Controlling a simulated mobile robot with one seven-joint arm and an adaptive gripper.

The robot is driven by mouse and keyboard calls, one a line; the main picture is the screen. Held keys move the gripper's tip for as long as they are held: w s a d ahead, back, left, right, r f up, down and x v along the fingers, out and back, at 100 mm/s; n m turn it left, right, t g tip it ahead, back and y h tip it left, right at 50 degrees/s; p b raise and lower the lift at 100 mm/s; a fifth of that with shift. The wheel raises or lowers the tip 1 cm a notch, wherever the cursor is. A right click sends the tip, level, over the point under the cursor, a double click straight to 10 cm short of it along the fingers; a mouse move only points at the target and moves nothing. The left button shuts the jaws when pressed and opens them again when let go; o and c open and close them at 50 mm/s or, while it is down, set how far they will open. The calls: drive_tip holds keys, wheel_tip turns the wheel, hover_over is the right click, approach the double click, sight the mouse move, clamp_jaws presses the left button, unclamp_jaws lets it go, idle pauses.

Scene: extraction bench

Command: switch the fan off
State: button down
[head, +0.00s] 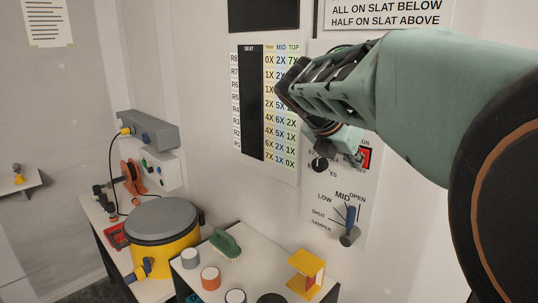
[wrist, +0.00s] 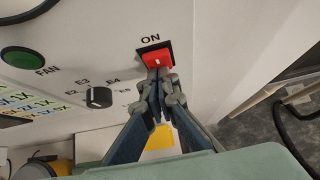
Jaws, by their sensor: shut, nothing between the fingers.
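The red rocker switch (wrist: 157,61) sits in a black frame on the wall panel, with "ON" printed beside it. It also shows in the head view (head: 365,158), partly beside my gripper. My gripper (wrist: 158,88) is shut and empty, with its fingertips at the lower edge of the red switch in the wrist view. I cannot tell whether they touch it. A round green button or lamp (wrist: 23,59) labelled "FAN" is to the left in the wrist view; my gripper hides it in the head view.
A black selector knob (wrist: 99,97) is left of the fingertips. Below on the panel is a damper lever (head: 349,226) marked low, mid and open. A bench (head: 258,262) holds a brush (head: 226,243), several small cups and a yellow bracket (head: 305,272). A yellow drum (head: 163,234) stands left.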

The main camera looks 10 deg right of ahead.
drive_tip(key=shift+w+d+r+p, duration=0.1)
drive_tip(key=shift+d+r+p, duration=0.1)
drive_tip(key=shift+r+p, duration=0.7)
drive_tip(key=shift+b, duration=0.35)
